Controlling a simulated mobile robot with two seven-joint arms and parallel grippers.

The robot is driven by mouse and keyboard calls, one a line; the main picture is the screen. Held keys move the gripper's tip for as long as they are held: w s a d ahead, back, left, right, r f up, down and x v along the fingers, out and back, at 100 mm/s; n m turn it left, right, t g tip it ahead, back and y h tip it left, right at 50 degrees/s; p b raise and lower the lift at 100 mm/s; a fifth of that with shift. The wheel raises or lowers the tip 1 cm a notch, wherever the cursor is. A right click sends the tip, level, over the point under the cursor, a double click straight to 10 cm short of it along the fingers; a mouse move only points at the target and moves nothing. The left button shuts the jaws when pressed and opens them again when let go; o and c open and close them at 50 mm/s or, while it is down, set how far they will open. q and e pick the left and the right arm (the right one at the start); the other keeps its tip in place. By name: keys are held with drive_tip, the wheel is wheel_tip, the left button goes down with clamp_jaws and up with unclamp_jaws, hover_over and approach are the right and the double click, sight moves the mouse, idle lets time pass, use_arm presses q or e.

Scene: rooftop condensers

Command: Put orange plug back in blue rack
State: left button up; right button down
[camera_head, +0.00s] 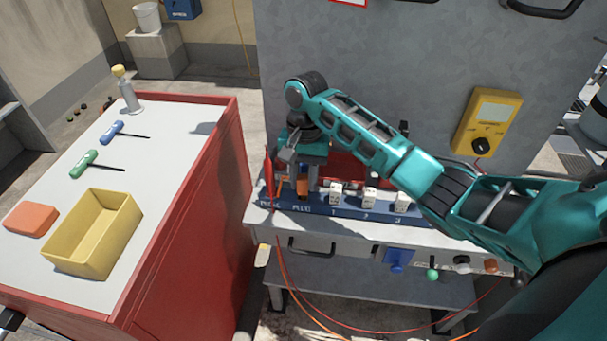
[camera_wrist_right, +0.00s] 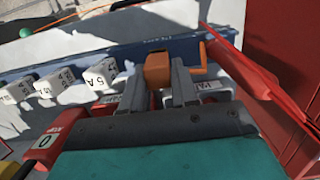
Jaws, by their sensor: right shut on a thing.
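The orange plug (camera_head: 302,187) is between the fingers of my right gripper (camera_head: 304,176), at the slot marked PLUG near the left end of the blue rack (camera_head: 345,211). In the right wrist view the orange plug (camera_wrist_right: 158,69) shows between the two grey fingertips of the right gripper (camera_wrist_right: 160,84), with a thin orange piece to its right. The blue rack (camera_wrist_right: 120,54) runs behind it there. The gripper is shut on the plug and points down. I cannot tell whether the plug is seated in its slot. My left gripper is not in view.
White numbered blocks (camera_head: 369,196) stand in the rack to the right. A thin red tool (camera_head: 269,178) stands close at its left end. Left, a red cart (camera_head: 190,215) carries a yellow bin (camera_head: 120,250), an orange block (camera_head: 31,219) and hex keys. A grey panel rises behind.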

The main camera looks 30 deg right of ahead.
drive_tip(key=shift+f, duration=0.8)
idle(0.6)
drive_tip(key=c, duration=0.8)
unclamp_jaws()
